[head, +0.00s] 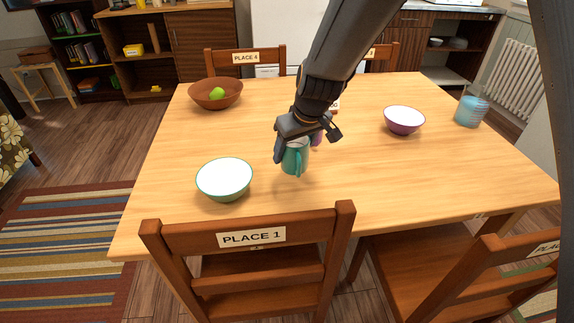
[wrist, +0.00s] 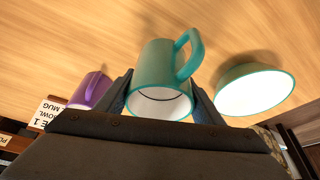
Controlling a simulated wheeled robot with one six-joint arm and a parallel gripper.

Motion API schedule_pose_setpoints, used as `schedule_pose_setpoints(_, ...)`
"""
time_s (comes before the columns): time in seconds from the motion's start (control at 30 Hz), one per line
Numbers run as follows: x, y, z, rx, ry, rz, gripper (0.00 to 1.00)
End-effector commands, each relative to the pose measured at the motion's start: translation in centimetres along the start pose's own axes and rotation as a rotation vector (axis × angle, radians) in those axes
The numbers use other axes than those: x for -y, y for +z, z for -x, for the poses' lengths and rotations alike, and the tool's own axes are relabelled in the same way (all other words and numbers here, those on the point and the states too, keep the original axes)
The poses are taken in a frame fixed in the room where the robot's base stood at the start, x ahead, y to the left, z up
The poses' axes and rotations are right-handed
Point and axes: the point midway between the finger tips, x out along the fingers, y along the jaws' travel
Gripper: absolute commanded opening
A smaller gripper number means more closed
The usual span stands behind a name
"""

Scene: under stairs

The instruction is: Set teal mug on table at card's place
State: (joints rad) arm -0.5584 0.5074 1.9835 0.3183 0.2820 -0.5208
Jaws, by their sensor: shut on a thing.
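The teal mug (head: 296,161) is held by my gripper (head: 301,141) over the near-middle part of the wooden table (head: 165,155). In the wrist view the teal mug (wrist: 160,72) sits between the two fingers (wrist: 163,106), its open rim facing the camera and its handle to the upper right. I cannot tell whether its base touches the table. A white card (wrist: 46,112) shows partly in the wrist view, with "E 1", "OWL" and "MUG" legible. In the head view a small card (head: 334,107) is mostly hidden behind my arm.
A green-rimmed bowl (head: 225,180) stands left of the mug, nearest the PLACE 1 chair (head: 250,238). A purple mug (wrist: 90,90) is close by, mostly hidden in the head view. A purple bowl (head: 404,121), blue jar (head: 470,111) and wooden bowl (head: 203,97) stand farther off.

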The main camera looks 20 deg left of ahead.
Motion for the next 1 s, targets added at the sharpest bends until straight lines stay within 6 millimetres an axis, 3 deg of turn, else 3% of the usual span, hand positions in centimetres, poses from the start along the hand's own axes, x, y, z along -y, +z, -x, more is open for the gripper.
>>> schedule_pose_setpoints(0.33,0.0,1.5,-3.6,0.000,0.000,-0.001,0.21)
schedule_pose_setpoints(0.8,-0.1,1.7,-4.3,-0.002,0.001,0.000,0.21)
schedule_pose_setpoints(0.83,0.0,1.8,-4.3,0.000,0.000,-0.001,0.65)
schedule_pose_setpoints(0.93,0.0,1.7,-4.2,0.000,0.000,-0.001,0.80)
schedule_pose_setpoints(1.0,0.0,1.7,-4.2,-0.001,0.000,-0.001,0.80)
